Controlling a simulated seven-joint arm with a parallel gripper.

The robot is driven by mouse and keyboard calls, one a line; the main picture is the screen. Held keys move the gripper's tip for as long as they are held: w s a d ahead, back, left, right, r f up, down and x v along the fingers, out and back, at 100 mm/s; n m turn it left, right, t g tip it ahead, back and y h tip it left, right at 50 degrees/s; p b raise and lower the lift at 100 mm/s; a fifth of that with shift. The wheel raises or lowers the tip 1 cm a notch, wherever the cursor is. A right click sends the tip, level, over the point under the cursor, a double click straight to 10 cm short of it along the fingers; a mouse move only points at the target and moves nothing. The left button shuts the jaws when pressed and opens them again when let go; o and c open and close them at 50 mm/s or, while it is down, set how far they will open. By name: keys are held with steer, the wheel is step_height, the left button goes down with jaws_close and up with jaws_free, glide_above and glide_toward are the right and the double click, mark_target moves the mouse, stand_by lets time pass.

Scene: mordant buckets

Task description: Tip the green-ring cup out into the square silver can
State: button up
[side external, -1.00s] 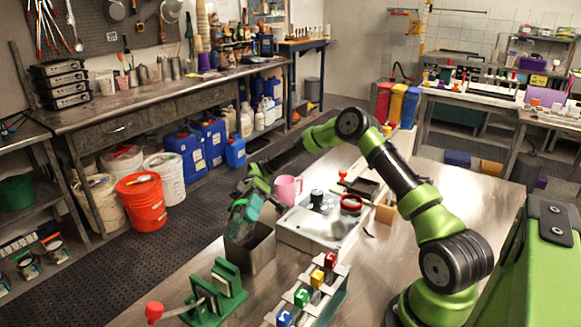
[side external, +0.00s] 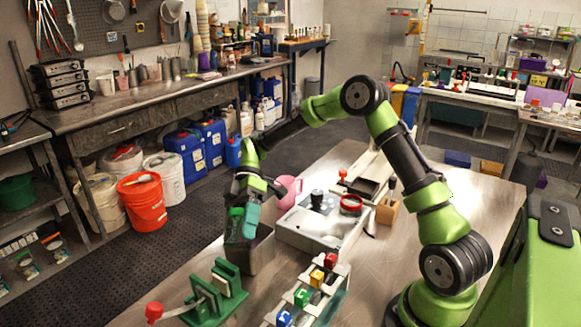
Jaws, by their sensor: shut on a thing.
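The square silver can (side external: 262,256) stands open on the steel bench in the side view. My gripper (side external: 247,212) points down just above the can's mouth. It is shut on the green-ring cup (side external: 236,224), a small, dark, see-through shape at the can's left rim. The fingers hide much of the cup. I cannot make out its ring, its exact tilt or whether anything is pouring from it. The inside of the can is also hidden.
A pink mug (side external: 289,190) stands behind the can. A grey box (side external: 318,226) with a red ring (side external: 351,203) is to its right. A green clamp with a red knob (side external: 215,291) and a rack of coloured blocks (side external: 307,295) are in front.

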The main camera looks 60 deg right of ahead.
mark_target(235, 240)
steer(key=f+t+h, duration=0.1)
steer(key=h, duration=0.1)
steer(key=shift+a+f+t+h, duration=0.1)
steer(key=shift+f+t+h, duration=0.05)
steer(key=shift+t+h, duration=0.2)
steer(key=shift+s+a+r+t+h, duration=0.15)
steer(key=shift+r+t+h, duration=0.15)
steer(key=shift+h, duration=0.15)
steer(key=shift+s+a+r+t+h, duration=0.15)
steer(key=shift+r+h, duration=0.1)
steer(key=shift+h, duration=0.15)
steer(key=shift+s+a+r+t+h, duration=0.3)
steer(key=shift+a+t+h, duration=0.1)
steer(key=shift+a+h, duration=0.3)
steer(key=a+t+h, duration=0.1)
steer(key=s+a+f+h, duration=0.1)
steer(key=h, duration=0.1)
steer(key=shift+f+t, duration=0.15)
steer(key=shift+t, duration=0.25)
steer(key=shift+s+a+r+t+h, duration=0.25)
steer(key=shift+a+r+t+h, duration=0.2)
steer(key=shift+h, duration=0.45)
steer(key=shift+d, duration=0.1)
